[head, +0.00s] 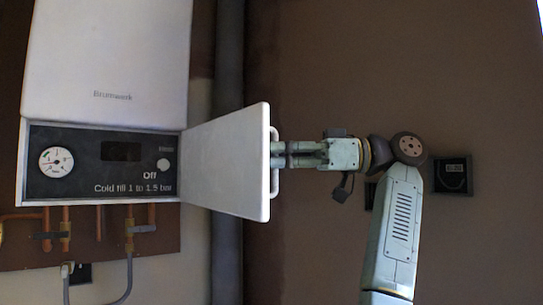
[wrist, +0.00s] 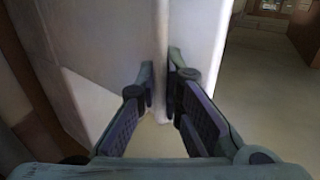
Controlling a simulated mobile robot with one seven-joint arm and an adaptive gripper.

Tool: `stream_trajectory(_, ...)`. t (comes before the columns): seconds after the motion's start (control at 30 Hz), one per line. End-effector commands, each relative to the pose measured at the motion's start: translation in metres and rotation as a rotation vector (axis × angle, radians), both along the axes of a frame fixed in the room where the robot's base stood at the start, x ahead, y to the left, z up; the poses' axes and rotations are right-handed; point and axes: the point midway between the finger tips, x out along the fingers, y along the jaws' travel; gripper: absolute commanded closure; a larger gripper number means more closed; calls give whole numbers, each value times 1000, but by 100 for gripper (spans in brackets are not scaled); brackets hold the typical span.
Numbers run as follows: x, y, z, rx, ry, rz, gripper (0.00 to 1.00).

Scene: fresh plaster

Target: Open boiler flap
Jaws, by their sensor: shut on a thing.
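The white boiler (head: 110,50) hangs on the wall at the left of the head view. Its white flap (head: 228,160) stands swung out to the right, hinged at the right side of the dark control panel (head: 100,160). A white bar handle (head: 274,165) is on the flap's outer face. My gripper (head: 281,155) reaches in from the right and is shut on the handle. In the wrist view the handle (wrist: 160,60) runs upright between the two fingers, with the white flap (wrist: 105,50) behind it.
The panel shows a round gauge (head: 57,161), a dark display and a knob (head: 163,165). Copper pipes (head: 66,228) run below the boiler. A dark vertical pipe (head: 229,60) stands behind the flap. A dark wall box (head: 453,174) is at the right.

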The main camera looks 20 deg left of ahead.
Motion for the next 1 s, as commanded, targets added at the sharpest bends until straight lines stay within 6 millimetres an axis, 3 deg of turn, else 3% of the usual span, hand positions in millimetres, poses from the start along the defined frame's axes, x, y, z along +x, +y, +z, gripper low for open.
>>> stream_trajectory(0.17,-1,-1,0,0,-2,1,100)
stream_trajectory(0.2,-1,-1,0,0,-2,1,91)
stream_trajectory(0.5,0,0,0,-1,0,0,71)
stream_trajectory(1.0,0,0,0,0,0,-1,71)
